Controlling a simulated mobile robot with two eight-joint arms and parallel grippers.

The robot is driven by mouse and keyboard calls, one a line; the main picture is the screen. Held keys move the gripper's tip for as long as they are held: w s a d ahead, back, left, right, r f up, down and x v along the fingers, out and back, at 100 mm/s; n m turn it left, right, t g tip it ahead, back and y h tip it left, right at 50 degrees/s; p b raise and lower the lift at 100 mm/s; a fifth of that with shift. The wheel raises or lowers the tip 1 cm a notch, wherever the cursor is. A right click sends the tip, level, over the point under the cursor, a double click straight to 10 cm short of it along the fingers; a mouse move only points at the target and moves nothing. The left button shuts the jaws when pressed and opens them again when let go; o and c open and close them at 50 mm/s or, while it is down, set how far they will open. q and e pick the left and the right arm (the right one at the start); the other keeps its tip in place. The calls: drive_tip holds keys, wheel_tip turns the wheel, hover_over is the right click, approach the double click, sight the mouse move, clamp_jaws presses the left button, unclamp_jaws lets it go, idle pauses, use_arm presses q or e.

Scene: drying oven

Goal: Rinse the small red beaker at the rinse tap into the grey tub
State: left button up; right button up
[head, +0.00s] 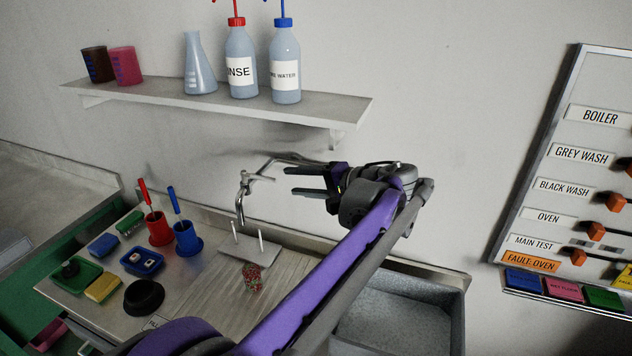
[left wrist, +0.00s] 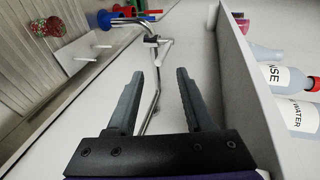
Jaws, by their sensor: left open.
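A small reddish beaker with dark and green speckles (head: 253,278) stands on the ribbed drainboard; it also shows at the upper left of the left wrist view (left wrist: 48,27). The rinse tap (head: 242,205) rises at the back of the counter, and its metal pipe shows in the left wrist view (left wrist: 150,112). The grey tub (head: 395,322) is at the counter's right end, partly hidden by my left arm. My left gripper (head: 298,181) is open and empty, in the air right of the tap and apart from the beaker. My right gripper is not in view.
A wall shelf (head: 320,110) above holds two beakers, a flask and two wash bottles. Red and blue brush cups (head: 187,238), sponges and a black bowl (head: 143,296) stand left on the counter. A pegged plate (head: 246,258) lies behind the beaker. A switch panel (head: 575,150) is at right.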

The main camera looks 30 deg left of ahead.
sight(275, 180)
use_arm(q)
drive_tip(key=x, duration=0.5)
drive_tip(key=shift+a+f, duration=0.1)
drive_tip(key=shift+a, duration=0.05)
clamp_jaws()
